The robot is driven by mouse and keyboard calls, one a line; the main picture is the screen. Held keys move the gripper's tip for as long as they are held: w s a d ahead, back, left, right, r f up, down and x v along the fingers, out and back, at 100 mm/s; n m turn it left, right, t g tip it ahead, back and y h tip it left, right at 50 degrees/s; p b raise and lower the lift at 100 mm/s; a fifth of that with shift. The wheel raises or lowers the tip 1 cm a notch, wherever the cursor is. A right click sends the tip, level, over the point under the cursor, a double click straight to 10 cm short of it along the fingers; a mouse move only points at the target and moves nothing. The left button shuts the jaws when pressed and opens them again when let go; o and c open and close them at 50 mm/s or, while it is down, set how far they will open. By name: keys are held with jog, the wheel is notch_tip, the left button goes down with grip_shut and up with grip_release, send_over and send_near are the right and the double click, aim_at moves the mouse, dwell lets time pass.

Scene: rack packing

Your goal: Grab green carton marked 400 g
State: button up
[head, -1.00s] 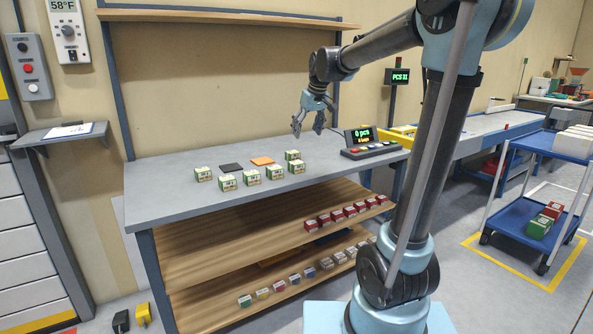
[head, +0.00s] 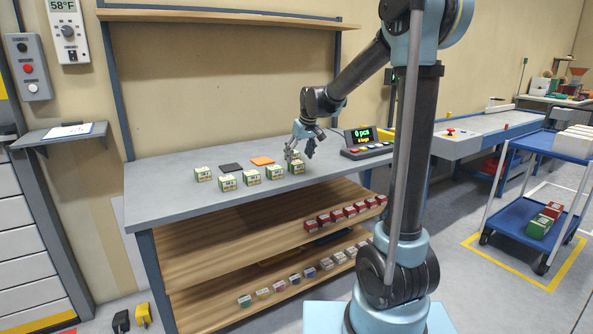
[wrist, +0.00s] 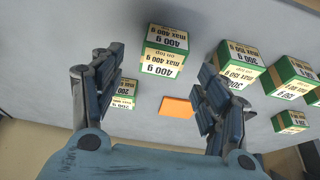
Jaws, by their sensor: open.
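The green and cream carton marked 400 g (wrist: 165,52) shows between and beyond my fingertips in the wrist view, its print upside down. In the head view it appears to be the rightmost carton of the front row (head: 297,168), partly covered by my fingers. My gripper (head: 300,155) is open and empty, just above and behind that carton. In the wrist view my two fingers (wrist: 154,72) stand wide apart, and I see no contact with the carton.
A carton marked 200 (wrist: 124,96) stands close behind, by one finger. A 300 g carton (wrist: 238,68) and other similar cartons stand along the grey bench (head: 160,195). An orange mat (head: 262,161) and a dark mat (head: 231,167) lie flat. A counter display (head: 362,137) stands to the right.

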aim_at(297, 162)
jog(key=shift+x, duration=2.6)
jog(key=c, duration=1.5)
